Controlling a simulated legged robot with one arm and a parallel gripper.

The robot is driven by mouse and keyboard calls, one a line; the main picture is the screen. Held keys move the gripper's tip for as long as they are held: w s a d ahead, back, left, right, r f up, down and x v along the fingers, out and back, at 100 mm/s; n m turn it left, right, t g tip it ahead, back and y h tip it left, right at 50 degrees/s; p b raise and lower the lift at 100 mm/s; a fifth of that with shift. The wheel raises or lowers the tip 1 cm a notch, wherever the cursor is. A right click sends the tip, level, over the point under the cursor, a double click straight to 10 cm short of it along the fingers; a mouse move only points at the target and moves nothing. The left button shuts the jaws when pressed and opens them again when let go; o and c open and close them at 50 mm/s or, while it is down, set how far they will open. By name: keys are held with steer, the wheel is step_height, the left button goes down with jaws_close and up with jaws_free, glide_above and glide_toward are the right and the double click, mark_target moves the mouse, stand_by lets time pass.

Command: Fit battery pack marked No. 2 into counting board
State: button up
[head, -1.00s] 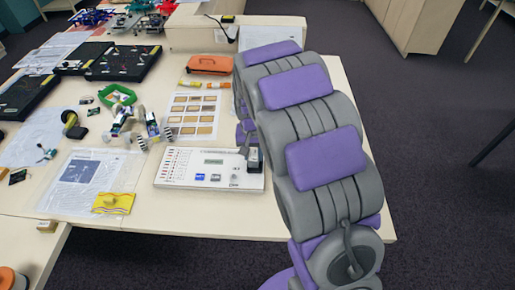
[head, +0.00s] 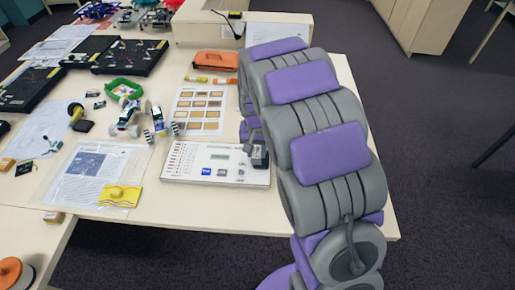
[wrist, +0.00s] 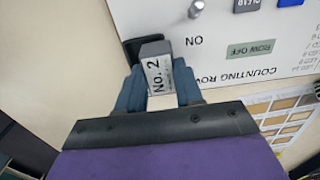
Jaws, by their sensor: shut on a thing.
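The counting board (head: 205,174) lies flat on the table, white with a small display, buttons and a column of coloured marks. It fills the upper right of the wrist view (wrist: 225,55). My gripper (wrist: 160,92) is shut on the battery pack (wrist: 157,68), a grey block with a white "No. 2" label. In the head view the battery pack (head: 260,157) shows as a dark block at the board's right end. A black patch (wrist: 130,48) shows beside it in the wrist view. Whether the pack touches or sits in the board is hidden.
A printed sheet of brown rectangles (head: 200,111) lies behind the board, with an orange case (head: 215,61) beyond it. A yellow packet (head: 120,196) lies to the left. Small wheeled models (head: 128,122) stand nearby. Bare table lies in front of the board.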

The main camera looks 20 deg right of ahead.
steer(key=shift+d, duration=0.75)
steer(key=shift+a+f, duration=0.1)
steer(key=shift+a, duration=0.6)
steer(key=shift+d+f, duration=0.2)
steer(key=shift+d, duration=0.2)
steer(key=o, duration=0.8)
steer(key=shift+d, duration=0.15)
steer(key=o, duration=0.5)
steer(key=shift+a, duration=0.45)
steer(key=shift+o, duration=1.2)
steer(key=shift+d, duration=0.3)
steer(key=shift+r, duration=0.15)
steer(key=shift+a+r+p, duration=0.15)
steer(key=shift+r+p, duration=0.35)
steer(key=shift+r, duration=0.25)
steer(key=shift+r+p, duration=1.25)
steer(key=shift+r, duration=1.4)
